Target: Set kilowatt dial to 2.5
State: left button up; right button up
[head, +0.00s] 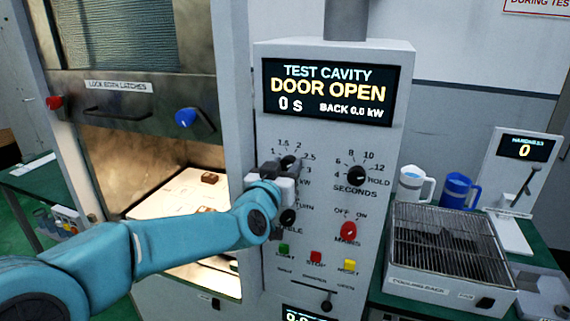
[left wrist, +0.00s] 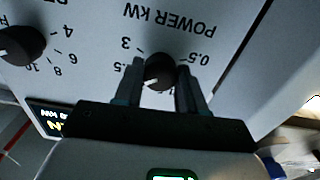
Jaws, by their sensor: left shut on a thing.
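The kilowatt dial (head: 289,163) is a black round knob on the grey control panel, partly hidden by my left gripper (head: 277,170). In the left wrist view, upside down, the dial (left wrist: 158,72) sits between the two fingers of my left gripper (left wrist: 160,77), which is shut on it. A white pointer mark on the dial faces down and left in that view, below the 2.5 label; the number there is hidden by the gripper. The labels 3 and 0.5 show above the fingers. My right gripper is in neither view.
The seconds dial (head: 356,176) is right of the kilowatt dial, with a red mains knob (head: 348,231) below it. The display (head: 328,90) reads DOOR OPEN, 0 s, BACK 0.0 kW. The lit cavity is at the left; a wire rack (head: 450,238) stands at the right.

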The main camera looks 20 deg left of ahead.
pick_arm(q)
jog(key=shift+f+m, duration=0.1)
jog(key=shift+m, duration=1)
jog(key=o, duration=1.1)
jog(key=s, duration=0.5)
jog(key=s+b, duration=0.1)
jog(key=s, duration=0.5)
jog(key=s+b, duration=0.1)
jog(key=s, duration=0.4)
jog(key=shift+s+a, duration=0.15)
jog(key=shift+a, duration=0.1)
